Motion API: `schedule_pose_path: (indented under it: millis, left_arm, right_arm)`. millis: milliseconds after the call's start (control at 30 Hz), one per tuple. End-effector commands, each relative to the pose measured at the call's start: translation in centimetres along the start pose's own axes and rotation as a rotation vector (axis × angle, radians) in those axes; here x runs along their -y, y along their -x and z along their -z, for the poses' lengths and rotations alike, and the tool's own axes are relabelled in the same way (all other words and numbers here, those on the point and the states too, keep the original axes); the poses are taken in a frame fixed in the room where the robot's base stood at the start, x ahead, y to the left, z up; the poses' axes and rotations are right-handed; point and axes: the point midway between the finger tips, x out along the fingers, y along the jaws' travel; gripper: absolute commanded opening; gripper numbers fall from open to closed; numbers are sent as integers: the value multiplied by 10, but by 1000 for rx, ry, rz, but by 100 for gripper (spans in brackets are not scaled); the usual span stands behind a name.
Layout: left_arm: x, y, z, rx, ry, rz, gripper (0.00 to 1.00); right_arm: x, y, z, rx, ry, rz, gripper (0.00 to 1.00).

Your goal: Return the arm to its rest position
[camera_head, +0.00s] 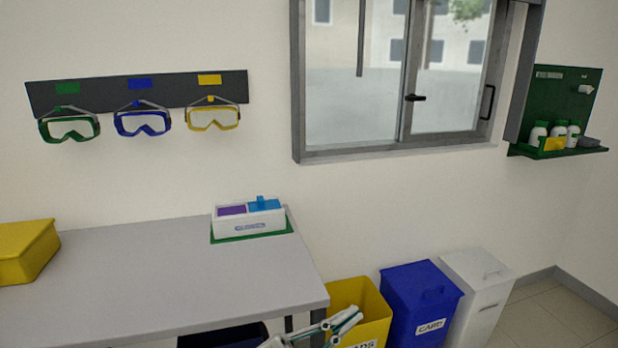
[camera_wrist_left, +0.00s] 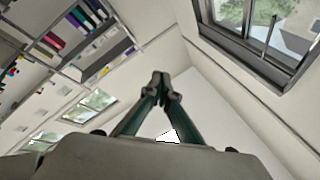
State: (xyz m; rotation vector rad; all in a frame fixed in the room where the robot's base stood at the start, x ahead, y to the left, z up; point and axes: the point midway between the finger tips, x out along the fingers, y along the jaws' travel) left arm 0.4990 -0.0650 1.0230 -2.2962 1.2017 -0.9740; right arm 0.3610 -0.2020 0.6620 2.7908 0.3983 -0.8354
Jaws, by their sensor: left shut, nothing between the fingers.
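My left gripper (camera_head: 345,322) shows at the bottom edge of the head view, in front of the table's right end and the yellow bin. In the left wrist view its two green fingers (camera_wrist_left: 161,92) meet at the tips, shut with nothing between them. Most of my left arm lies below the head view's frame. My right gripper shows in neither view.
A grey table (camera_head: 150,280) holds a yellow box (camera_head: 28,252) and a white case (camera_head: 248,218) on a green mat. Yellow (camera_head: 362,305), blue (camera_head: 420,300) and white (camera_head: 478,290) bins stand to its right. Goggles (camera_head: 142,122) hang on the wall, left of a window (camera_head: 400,80). A green shelf (camera_head: 555,150) holds bottles.

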Motion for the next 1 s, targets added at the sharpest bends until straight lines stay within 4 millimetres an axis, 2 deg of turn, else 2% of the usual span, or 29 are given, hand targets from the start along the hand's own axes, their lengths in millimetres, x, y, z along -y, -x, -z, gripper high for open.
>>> schedule_pose_path:
  millis: [33,167,300,433,500,633,700,800,900,1000]
  left_arm:
    - [2,19,-19,82,46,70,0]
    - [4,76,-69,300,148,221,0]
    - [-14,157,-118,555,259,340,0]
    - [-44,237,-147,780,354,407,0]
    - [-64,279,-155,893,405,430,0]
    - [-100,349,-160,1072,483,450,0]
    - [-116,377,-159,1144,516,452,0]
    - [-132,404,-155,1214,549,453,0]
    - [-140,418,-153,1249,566,452,0]
    - [-142,422,-152,1259,570,451,0]
  right_arm:
    - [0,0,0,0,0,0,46]
    - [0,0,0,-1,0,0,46]
    - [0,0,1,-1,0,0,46]
    - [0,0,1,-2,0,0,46]
    - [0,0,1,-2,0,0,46]
    - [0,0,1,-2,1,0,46]
    - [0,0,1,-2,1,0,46]
    - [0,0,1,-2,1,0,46]
    - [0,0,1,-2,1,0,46]
    - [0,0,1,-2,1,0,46]
